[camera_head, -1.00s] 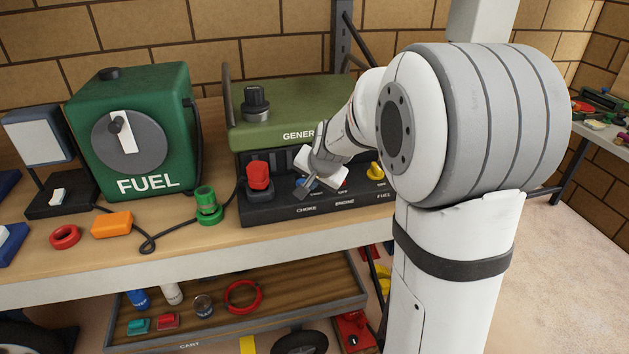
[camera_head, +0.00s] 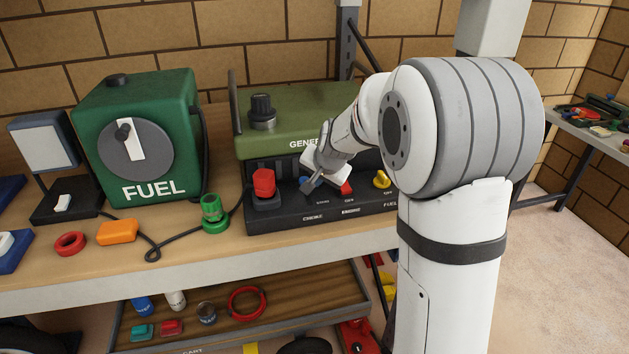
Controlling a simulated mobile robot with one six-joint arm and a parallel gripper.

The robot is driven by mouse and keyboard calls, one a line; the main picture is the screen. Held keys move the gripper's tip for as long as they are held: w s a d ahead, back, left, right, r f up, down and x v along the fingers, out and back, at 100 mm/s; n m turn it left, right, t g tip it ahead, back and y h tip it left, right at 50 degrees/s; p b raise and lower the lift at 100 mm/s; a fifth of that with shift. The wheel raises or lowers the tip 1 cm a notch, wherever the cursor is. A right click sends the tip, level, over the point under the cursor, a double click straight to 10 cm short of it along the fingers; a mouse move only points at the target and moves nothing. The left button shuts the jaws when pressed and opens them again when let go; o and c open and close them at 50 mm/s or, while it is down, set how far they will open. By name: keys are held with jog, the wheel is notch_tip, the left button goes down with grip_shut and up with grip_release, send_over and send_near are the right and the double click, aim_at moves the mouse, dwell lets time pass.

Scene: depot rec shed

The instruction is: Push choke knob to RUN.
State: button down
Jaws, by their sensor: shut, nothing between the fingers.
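The green generator (camera_head: 300,112) stands on the workbench. Its black front panel (camera_head: 280,222) carries the labels CHOKE, ENGINE and FUEL. My gripper (camera_head: 307,187) is shut and empty, its fingertips pointing down and left just above the CHOKE label. A small dark bluish part (camera_head: 303,181) shows right beside the fingertips; it appears to be the choke knob, mostly hidden by my gripper. I cannot tell whether the fingers touch it or which position it is in. A red knob (camera_head: 346,188) sits over ENGINE and a yellow knob (camera_head: 382,180) over FUEL.
A red switch (camera_head: 264,183) stands at the panel's left end. Left of it are a green cylinder (camera_head: 214,214), a cable, an orange block (camera_head: 117,232), a red ring (camera_head: 70,244) and the green FUEL can (camera_head: 140,92). A tray (camera_head: 290,326) sits below the bench.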

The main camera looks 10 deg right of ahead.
jog(key=s+d+b, duration=0.2)
jog(key=shift+d+r, duration=0.15)
jog(key=shift+d, duration=0.15)
jog(key=a+v, duration=0.1)
jog(key=v, duration=0.9)
jog(key=s+f+n+g, duration=0.2)
jog(key=s+f+n, duration=0.1)
jog(key=s, duration=1)
jog(key=s+f+n+g+h, duration=0.1)
jog(key=s+f+n, duration=0.3)
jog(key=s, duration=0.9)
jog(key=shift+f+g, duration=0.5)
jog(key=shift+f, duration=0.25)
